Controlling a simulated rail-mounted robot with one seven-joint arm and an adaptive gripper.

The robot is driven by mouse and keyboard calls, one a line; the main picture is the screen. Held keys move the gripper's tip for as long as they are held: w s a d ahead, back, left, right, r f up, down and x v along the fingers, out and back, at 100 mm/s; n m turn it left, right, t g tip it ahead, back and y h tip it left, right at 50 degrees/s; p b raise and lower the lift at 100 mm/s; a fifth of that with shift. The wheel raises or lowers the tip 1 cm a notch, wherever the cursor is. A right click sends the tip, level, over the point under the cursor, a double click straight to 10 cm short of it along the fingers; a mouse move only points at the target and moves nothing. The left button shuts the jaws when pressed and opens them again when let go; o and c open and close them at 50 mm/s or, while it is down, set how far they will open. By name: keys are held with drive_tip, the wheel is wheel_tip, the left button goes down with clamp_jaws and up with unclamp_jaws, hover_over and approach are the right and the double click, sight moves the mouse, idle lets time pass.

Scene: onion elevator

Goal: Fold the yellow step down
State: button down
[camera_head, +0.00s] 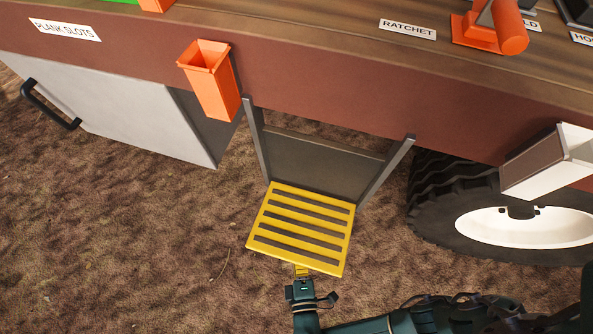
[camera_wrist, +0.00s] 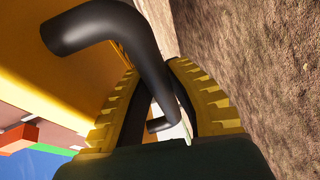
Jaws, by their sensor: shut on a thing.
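The yellow step (camera_head: 300,228), a slatted panel, hangs out from the grey metal frame (camera_head: 325,165) below the wagon's side. It points toward me, and its exact tilt is hard to judge. My gripper (camera_head: 302,270) is at its near edge. In the wrist view, a bent black handle (camera_wrist: 95,27) runs beside the step's yellow surface (camera_wrist: 45,85). My gripper's yellow-and-black fingers (camera_wrist: 160,85) are shut on this handle. The handle is hidden in the head view.
An orange holder (camera_head: 210,82) and a grey box with a black handle (camera_head: 125,110) are on the left. A large wheel (camera_head: 525,225) and a pale box (camera_head: 548,163) are on the right. Bare brown ground (camera_head: 120,240) lies open around the step.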

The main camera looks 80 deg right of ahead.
drive_tip(key=shift+w+f, duration=0.15)
drive_tip(key=shift+f, duration=0.35)
drive_tip(key=c, duration=1)
unclamp_jaws()
drive_tip(key=shift+a, duration=0.1)
drive_tip(key=shift+a+r, duration=0.1)
drive_tip(key=shift+a+r, duration=0.1)
drive_tip(key=shift+a, duration=0.25)
drive_tip(key=v, duration=0.6)
drive_tip(key=shift+s+a, duration=0.2)
drive_tip(key=shift+s, duration=0.1)
